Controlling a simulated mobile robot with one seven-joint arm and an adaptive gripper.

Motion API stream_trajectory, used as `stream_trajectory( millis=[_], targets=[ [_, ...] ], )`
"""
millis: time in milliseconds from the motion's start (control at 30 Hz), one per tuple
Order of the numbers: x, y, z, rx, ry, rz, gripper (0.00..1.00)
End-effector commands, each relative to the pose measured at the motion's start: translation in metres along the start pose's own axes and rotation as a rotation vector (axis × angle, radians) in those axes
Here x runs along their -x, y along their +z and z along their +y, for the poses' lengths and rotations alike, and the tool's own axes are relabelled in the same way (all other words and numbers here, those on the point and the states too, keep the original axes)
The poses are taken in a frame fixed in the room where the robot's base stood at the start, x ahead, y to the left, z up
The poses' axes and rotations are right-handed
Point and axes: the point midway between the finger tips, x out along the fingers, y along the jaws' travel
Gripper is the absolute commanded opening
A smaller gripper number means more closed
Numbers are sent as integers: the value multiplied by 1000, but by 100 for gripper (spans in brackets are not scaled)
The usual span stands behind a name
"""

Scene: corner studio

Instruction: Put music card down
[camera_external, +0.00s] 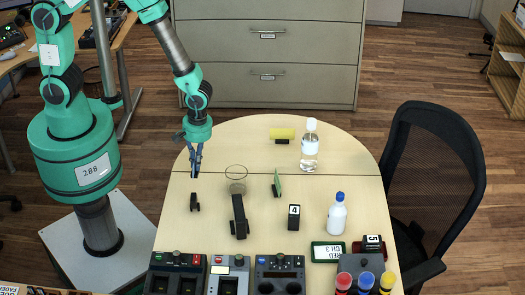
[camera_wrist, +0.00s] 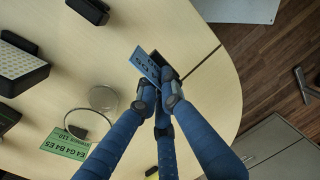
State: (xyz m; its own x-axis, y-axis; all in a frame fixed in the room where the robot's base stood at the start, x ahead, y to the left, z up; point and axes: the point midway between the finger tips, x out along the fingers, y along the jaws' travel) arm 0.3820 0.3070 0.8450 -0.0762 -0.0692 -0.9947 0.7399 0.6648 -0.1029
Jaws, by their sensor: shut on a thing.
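My gripper (camera_external: 196,172) is above the left part of the round-ended table (camera_external: 225,140), fingers pointing down. In the wrist view my gripper (camera_wrist: 162,92) has its blue fingers closed on a small blue-grey music card (camera_wrist: 145,66) with dark marks, tilted between the fingertips. The marks are too small to read fully. Part of the card is hidden by the fingers. In the outside view a small black holder (camera_external: 194,203) stands on the table just below my gripper.
A clear ring-topped thing (camera_external: 236,180) and a black device (camera_external: 240,216) stand right of my gripper.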

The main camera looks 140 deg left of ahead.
Motion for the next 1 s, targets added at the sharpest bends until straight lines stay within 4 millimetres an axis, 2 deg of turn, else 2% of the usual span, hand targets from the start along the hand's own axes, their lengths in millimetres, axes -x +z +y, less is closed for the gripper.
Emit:
stream_trajectory(
  millis=[33,300,500,700,1000],
  targets=[
    [0,-13,4,10,0,-1,0],
    [1,-79,20,35,-4,-2,0],
    [1,-118,25,47,-4,-2,0],
    [0,-139,26,53,-6,-2,0],
    [0,-142,26,53,-6,-2,0]
  ],
)
